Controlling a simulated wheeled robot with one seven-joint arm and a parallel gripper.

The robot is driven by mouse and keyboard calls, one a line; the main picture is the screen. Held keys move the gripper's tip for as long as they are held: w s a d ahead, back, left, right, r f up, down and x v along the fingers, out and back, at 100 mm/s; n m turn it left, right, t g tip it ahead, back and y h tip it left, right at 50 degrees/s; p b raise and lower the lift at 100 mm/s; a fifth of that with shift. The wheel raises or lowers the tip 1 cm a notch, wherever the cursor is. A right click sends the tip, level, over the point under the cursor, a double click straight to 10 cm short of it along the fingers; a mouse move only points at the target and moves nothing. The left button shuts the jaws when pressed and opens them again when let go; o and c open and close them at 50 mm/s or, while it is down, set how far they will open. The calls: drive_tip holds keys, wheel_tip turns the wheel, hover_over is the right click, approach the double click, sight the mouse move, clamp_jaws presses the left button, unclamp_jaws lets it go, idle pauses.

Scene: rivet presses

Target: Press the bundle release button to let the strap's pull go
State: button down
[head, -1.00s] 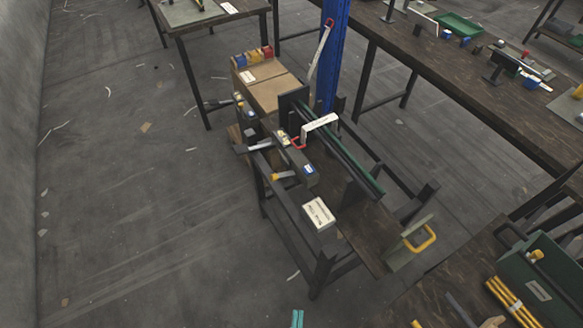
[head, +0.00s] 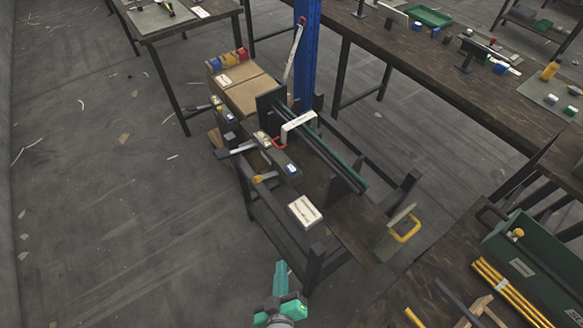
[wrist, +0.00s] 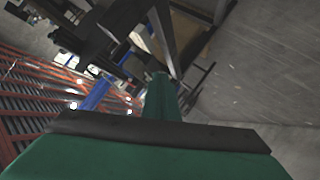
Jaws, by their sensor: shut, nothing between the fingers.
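The strap appears as a white band (head: 298,123) over a long dark green bundle (head: 335,162) on the stand, with a red piece (head: 279,142) at its lower end. A grey box (head: 282,157) with small yellow and blue-white parts runs along the stand's near side. I cannot tell which part is the release button. My teal gripper (head: 281,268) is shut and empty at the bottom of the head view, in front of the stand and apart from everything on it. In the wrist view its shut fingers (wrist: 160,88) point towards dark framework.
A white labelled box (head: 305,210) sits at the stand's near corner. A yellow handle (head: 404,229) is at its right end. A blue post (head: 305,50) rises behind. A bench with a green toolbox (head: 530,262) lies right. The floor (head: 110,230) at left is mostly clear.

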drive_tip(key=w+a+n+g, duration=0.1)
drive_tip(key=w+n, duration=0.4)
drive_tip(key=w, duration=0.7)
wheel_tip(320, 180, up, 16)
drive_tip(key=n+g+h, duration=0.3)
drive_tip(key=n+g, duration=0.1)
drive_tip(key=n, duration=0.8)
hover_over(290, 171)
drive_tip(key=shift+f, duration=4.35)
drive_tip(key=shift+f, duration=0.15)
drive_tip(key=shift+f, duration=0.3)
